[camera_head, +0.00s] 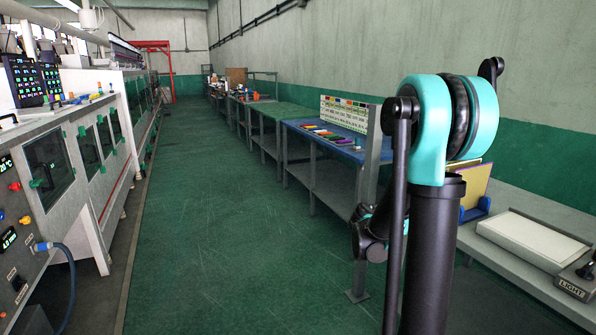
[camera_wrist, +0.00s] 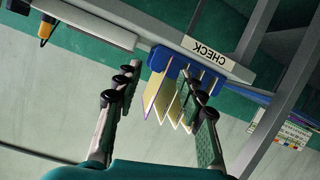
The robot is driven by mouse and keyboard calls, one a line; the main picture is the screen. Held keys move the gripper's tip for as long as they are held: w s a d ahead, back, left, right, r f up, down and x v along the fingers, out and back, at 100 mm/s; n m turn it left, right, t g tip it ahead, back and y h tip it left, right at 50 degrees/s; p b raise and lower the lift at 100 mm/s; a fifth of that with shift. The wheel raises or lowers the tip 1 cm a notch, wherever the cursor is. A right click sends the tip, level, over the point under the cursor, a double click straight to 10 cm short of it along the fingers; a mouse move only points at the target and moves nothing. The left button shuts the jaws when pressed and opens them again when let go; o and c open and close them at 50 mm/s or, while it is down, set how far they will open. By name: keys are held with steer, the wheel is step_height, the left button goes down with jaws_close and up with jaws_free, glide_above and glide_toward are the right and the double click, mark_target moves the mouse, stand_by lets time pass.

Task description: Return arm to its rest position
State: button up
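My arm stands at the right of the head view, its teal and black joint raised high in front of the benches; the gripper itself does not show there. In the wrist view my gripper (camera_wrist: 160,112) has its two fingers spread apart, with nothing between the tips that I can see touching them. Beyond the fingers, a blue rack (camera_wrist: 170,62) holds several yellowish panels (camera_wrist: 158,92), beside a sign reading CHECK (camera_wrist: 212,55). The wrist picture is turned over. In the head view the blue rack (camera_head: 476,209) and a panel (camera_head: 472,185) are partly hidden behind my arm.
A light box (camera_head: 533,240) lies on the grey bench at right. A blue-topped bench (camera_head: 330,139) with coloured items and green-topped benches (camera_head: 268,109) line the wall. A long machine line (camera_head: 75,165) stands at left. The green floor aisle (camera_head: 215,225) between is clear.

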steer(key=s+a+f+n+y, duration=0.5)
steer(key=s+a+f+y, duration=0.1)
steer(key=s+a, duration=0.5)
steer(key=s+a+f+n+g+y, duration=0.1)
steer(key=s+a+f+n+y, duration=0.4)
steer(key=s+a, duration=0.6)
steer(key=shift+s+f+n+y, duration=0.3)
steer(key=shift+f+y, duration=0.35)
steer(key=shift+y, duration=0.25)
steer(key=shift+w, duration=0.1)
